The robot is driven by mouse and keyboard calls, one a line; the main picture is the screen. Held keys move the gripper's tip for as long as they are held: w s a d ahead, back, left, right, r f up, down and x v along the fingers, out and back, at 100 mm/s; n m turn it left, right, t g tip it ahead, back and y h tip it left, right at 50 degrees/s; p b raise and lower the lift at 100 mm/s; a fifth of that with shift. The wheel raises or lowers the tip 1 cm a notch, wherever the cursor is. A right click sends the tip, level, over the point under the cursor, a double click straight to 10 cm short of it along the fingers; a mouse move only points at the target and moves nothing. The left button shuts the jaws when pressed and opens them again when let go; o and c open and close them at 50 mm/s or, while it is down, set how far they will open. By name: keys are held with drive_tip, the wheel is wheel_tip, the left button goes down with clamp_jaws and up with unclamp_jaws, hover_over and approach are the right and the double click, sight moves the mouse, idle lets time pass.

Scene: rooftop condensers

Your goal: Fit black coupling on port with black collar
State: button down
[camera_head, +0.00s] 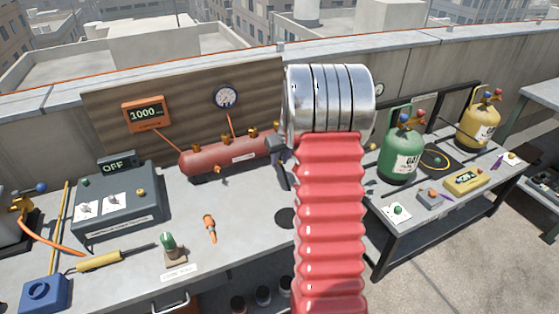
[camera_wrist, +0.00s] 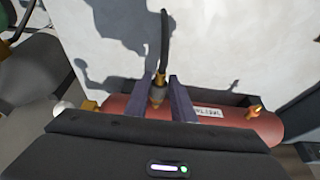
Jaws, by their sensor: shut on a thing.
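In the wrist view, my gripper (camera_wrist: 159,92) is shut on a small coupling (camera_wrist: 157,94) of brass and dark metal, with a black hose (camera_wrist: 165,38) running from it. The coupling is at the edge of the red tank (camera_wrist: 207,112); I cannot tell whether it touches a port. In the head view, the red tank (camera_head: 220,155) lies on the bench with several brass ports along it. My gripper's dark fingers (camera_head: 281,160) are at its right end, largely hidden by my arm. Collar colours are too small to tell, so the black-collared port is not identifiable.
A wooden board with a gauge (camera_head: 227,98) and an orange display (camera_head: 147,114) stands behind the tank. A grey OFF box (camera_head: 118,215), a green-knobbed valve (camera_head: 170,245) and an orange tool (camera_head: 210,228) are in front or left. Green (camera_head: 402,158) and yellow (camera_head: 478,127) cylinders stand right.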

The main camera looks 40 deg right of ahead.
drive_tip(key=c, duration=1.4)
unclamp_jaws()
drive_tip(key=shift+c, duration=0.2)
drive_tip(key=shift+s+a, duration=0.35)
drive_tip(key=shift+s, duration=0.85)
drive_tip(key=shift+s+a, duration=0.35)
drive_tip(key=shift+s, duration=0.8)
drive_tip(key=shift+s+a, duration=0.35)
drive_tip(key=shift+s, duration=0.85)
drive_tip(key=shift+s, duration=0.1)
